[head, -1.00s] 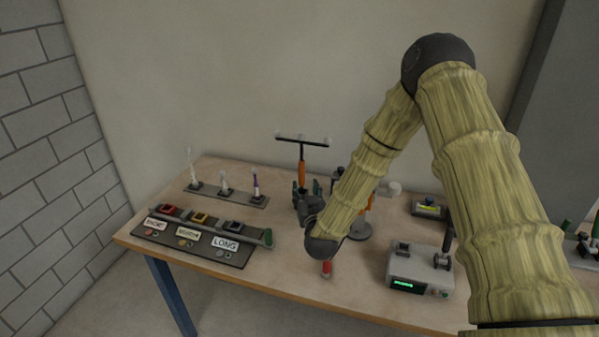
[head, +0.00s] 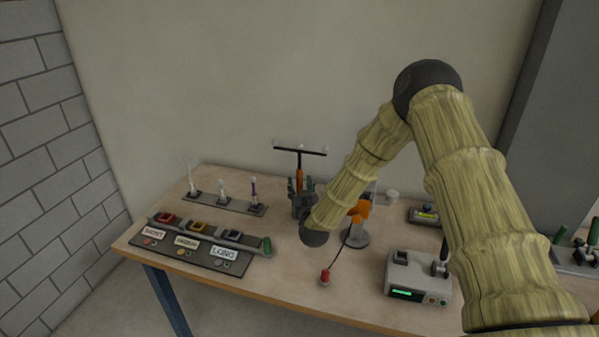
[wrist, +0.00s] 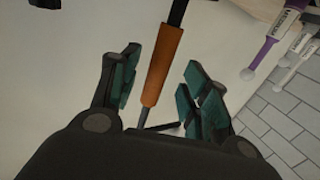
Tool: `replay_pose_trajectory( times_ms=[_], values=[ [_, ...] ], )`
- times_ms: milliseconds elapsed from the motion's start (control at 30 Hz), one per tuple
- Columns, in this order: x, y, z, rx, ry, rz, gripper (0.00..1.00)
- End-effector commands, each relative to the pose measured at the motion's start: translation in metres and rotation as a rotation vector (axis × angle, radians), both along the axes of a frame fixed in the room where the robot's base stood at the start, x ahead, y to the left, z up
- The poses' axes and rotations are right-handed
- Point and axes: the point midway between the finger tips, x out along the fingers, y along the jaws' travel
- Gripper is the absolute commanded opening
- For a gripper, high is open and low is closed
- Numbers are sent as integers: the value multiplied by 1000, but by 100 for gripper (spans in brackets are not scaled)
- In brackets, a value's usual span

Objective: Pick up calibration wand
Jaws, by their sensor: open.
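The calibration wand is T-shaped, with a black crossbar (head: 300,150) carrying pale balls and an orange handle (head: 299,178). It stands upright near the back middle of the table. In the wrist view, its orange handle (wrist: 161,65) lies between the fingers of my gripper (wrist: 162,75). The fingers, with green pads, are apart on both sides of the handle, and I see a gap on each side. In the head view, my gripper (head: 302,190) is at the handle, partly covering its lower part. The wand's foot is hidden there.
Left of the wand is a rack with several thin upright tools (head: 223,192), and in front of it a labelled tray (head: 190,248). To the right are an orange device on a round stand (head: 357,225) and a grey meter box (head: 418,278). A red-topped piece (head: 325,276) lies near the front edge.

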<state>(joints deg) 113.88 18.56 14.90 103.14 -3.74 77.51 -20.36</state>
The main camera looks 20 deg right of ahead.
Motion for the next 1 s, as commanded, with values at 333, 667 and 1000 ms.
replay_pose_trajectory(
  times_ms=[333, 667, 1000],
  values=[
    [30, -6, 4, 1, 0, 0, 46],
    [30, -6, 3, 1, 0, 0, 24],
    [30, -6, 4, 1, 0, 0, 1]
  ],
)
